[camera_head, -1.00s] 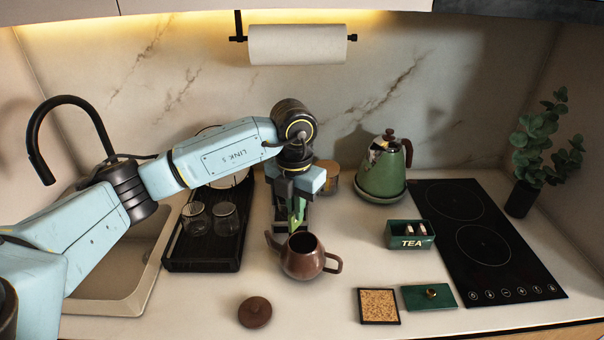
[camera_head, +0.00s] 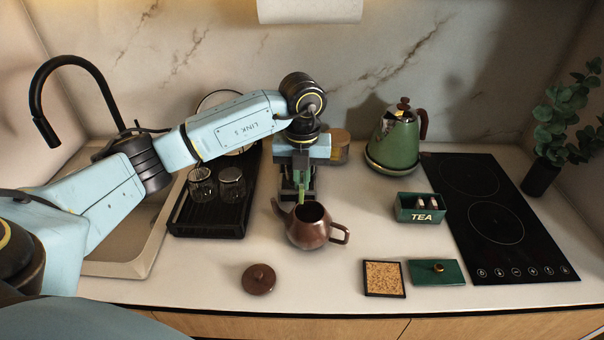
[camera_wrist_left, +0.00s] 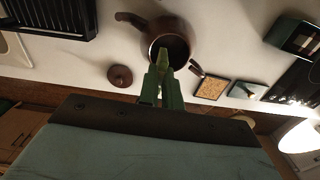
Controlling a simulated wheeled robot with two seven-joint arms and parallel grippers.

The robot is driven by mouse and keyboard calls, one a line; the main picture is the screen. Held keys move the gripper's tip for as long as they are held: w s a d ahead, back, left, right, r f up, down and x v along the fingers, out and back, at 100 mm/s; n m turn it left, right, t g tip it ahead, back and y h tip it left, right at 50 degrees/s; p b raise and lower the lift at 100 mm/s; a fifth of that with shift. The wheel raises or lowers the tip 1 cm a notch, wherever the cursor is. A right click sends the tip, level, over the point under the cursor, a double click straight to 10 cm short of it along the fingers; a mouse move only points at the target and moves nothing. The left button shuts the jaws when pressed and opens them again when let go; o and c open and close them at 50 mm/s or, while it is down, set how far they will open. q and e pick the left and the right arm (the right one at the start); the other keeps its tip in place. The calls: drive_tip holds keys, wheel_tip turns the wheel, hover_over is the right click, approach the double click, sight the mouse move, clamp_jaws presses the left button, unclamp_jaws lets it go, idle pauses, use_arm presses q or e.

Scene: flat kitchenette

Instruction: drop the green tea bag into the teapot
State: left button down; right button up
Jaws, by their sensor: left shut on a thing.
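The brown teapot (camera_head: 309,233) stands open on the counter, spout to the left and handle to the right. Its round brown lid (camera_head: 258,279) lies on the counter in front. My left gripper (camera_head: 300,190) points down just behind the teapot and is shut on the green tea bag (camera_head: 301,187), which is partly hidden by the gripper. In the wrist view the green tea bag (camera_wrist_left: 162,60) shows in front of the teapot's dark opening (camera_wrist_left: 170,44); its exact height over the rim is unclear. My right gripper is not in view.
The green TEA box (camera_head: 420,215) holds small packets; its green lid (camera_head: 436,272) and a cork coaster (camera_head: 384,279) lie in front. A black tray with glasses (camera_head: 207,222) is left of the teapot. A green kettle (camera_head: 396,143) and black hob (camera_head: 494,222) are to the right.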

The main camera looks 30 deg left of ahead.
sight(302, 181)
use_arm(q)
drive_tip(key=shift+f, duration=0.45)
drive_tip(key=c, duration=1.5)
unclamp_jaws()
drive_tip(key=shift+r, duration=0.1)
drive_tip(key=shift+r+b, duration=0.4)
drive_tip(key=shift+r, duration=6.25)
